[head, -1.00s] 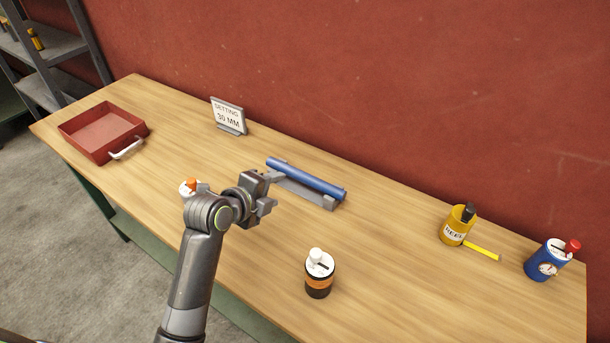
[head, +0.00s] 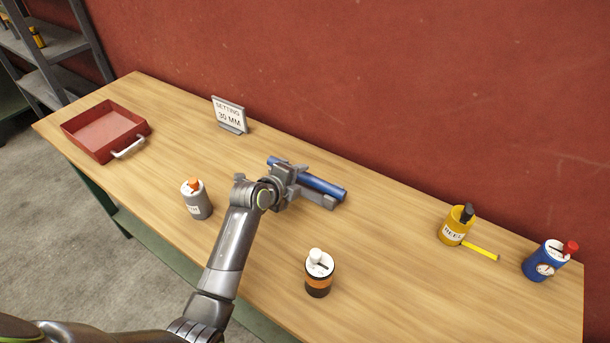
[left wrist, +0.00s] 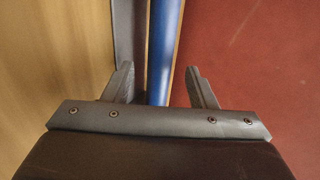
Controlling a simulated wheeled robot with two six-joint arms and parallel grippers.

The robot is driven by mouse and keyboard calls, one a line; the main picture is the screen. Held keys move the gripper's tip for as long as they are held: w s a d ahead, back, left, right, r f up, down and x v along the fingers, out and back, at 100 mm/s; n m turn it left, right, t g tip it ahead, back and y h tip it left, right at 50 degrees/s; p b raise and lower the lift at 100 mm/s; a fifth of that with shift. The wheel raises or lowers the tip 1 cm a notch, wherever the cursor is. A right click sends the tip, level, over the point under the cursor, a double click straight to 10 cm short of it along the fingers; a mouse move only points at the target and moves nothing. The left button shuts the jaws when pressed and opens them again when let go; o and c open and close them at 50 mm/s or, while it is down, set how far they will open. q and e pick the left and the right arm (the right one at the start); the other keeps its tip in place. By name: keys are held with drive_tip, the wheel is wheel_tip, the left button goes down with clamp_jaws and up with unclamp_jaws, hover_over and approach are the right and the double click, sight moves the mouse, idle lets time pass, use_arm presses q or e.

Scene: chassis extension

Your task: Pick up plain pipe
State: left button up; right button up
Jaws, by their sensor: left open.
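The plain pipe is a blue tube (head: 324,186) lying on a low grey rest (head: 318,199) near the back of the table. My left gripper (head: 297,172) is at the left part of the pipe and hides some of it. In the left wrist view the blue pipe (left wrist: 163,60) runs lengthwise between the two open fingers of my left gripper (left wrist: 162,88). Gaps show between the fingers and the pipe, so it is not gripped. The grey rest (left wrist: 131,35) shows beside the pipe there. My right gripper is not in view.
A sign reading "SETTING 30 MM" (head: 229,115) and a red tray (head: 104,132) stand to the left. A grey canister (head: 197,203), a black-orange canister (head: 319,276), a yellow canister (head: 454,228) with a yellow strip and a blue canister (head: 542,264) stand about. A red wall (head: 420,90) rises behind.

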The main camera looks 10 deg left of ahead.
use_arm(q)
drive_tip(key=shift+x, duration=1.05)
clamp_jaws()
